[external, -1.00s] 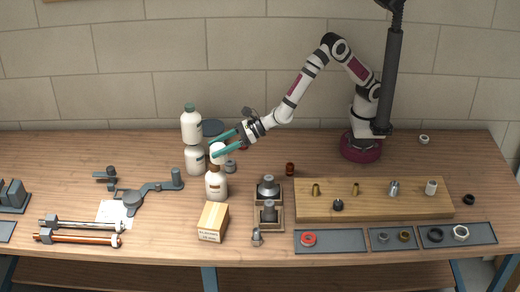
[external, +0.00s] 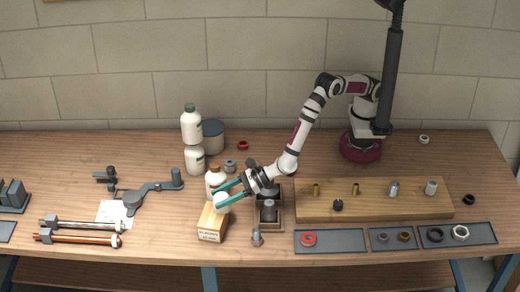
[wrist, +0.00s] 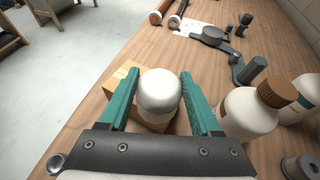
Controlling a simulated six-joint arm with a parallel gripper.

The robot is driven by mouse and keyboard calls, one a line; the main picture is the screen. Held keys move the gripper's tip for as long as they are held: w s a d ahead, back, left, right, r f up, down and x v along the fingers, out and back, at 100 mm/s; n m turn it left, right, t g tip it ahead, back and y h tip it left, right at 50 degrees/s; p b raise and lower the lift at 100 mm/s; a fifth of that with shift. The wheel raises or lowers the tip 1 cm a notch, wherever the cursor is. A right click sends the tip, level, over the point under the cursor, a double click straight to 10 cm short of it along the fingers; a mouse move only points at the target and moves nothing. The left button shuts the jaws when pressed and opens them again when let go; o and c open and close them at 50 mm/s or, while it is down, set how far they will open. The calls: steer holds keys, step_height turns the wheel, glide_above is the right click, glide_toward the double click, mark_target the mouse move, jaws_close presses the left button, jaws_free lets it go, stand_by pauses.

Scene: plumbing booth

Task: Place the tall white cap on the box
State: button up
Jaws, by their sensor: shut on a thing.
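The tall white cap (wrist: 159,95) is between the teal fingers of my gripper (wrist: 158,98) in the wrist view, and the fingers are shut on it. In the external view the cap (external: 222,198) shows at the fingertips of my gripper (external: 228,193). The cardboard box (external: 212,222) stands near the front of the bench, with a printed label on its front. The cap is over the box's top; in the wrist view the box (wrist: 121,78) is partly hidden behind the cap and a finger. I cannot tell whether the cap touches the box.
A white bottle with a brown cap (external: 215,180) stands close behind the box, right of my gripper in the wrist view (wrist: 247,112). A dark metal fixture (external: 269,207) stands right of the box.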

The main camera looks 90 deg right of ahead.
steer(key=o, duration=1.3)
steer(key=shift+o, duration=0.2)
steer(key=shift+r, duration=0.1)
